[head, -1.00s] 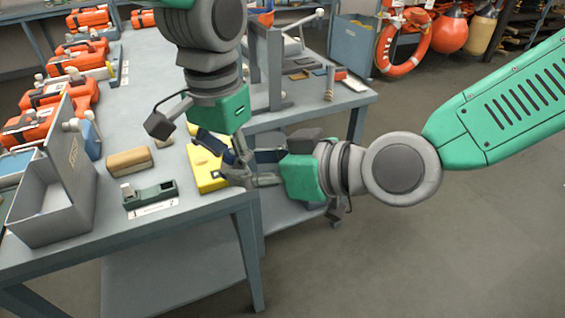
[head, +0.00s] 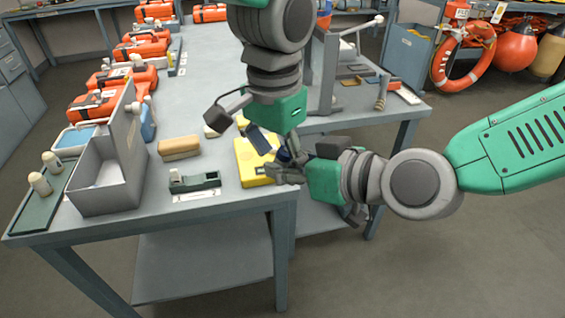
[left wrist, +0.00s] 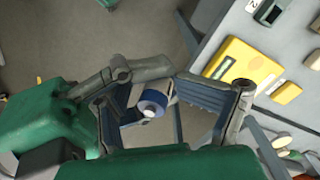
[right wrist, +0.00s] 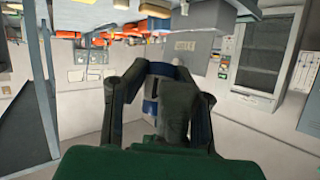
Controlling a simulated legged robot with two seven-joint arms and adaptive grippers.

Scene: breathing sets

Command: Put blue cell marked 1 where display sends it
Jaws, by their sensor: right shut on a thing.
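The blue cell, with a pale end, shows in the left wrist view (left wrist: 152,104), between the spread fingers of my left gripper (left wrist: 178,105). Its mark cannot be read. My right gripper (head: 290,165) is shut on the cell, and a blue part shows at its fingertips in the right wrist view (right wrist: 180,73). In the head view my left gripper (head: 280,150) comes down from above and meets the right one by the table's front edge, hiding most of the cell. A yellow unit (head: 248,172) lies on the table behind them; any display on it is unreadable.
A dark green slotted holder (head: 205,181) with a label stands at the table's front. Orange cases (head: 95,103) line the left side.

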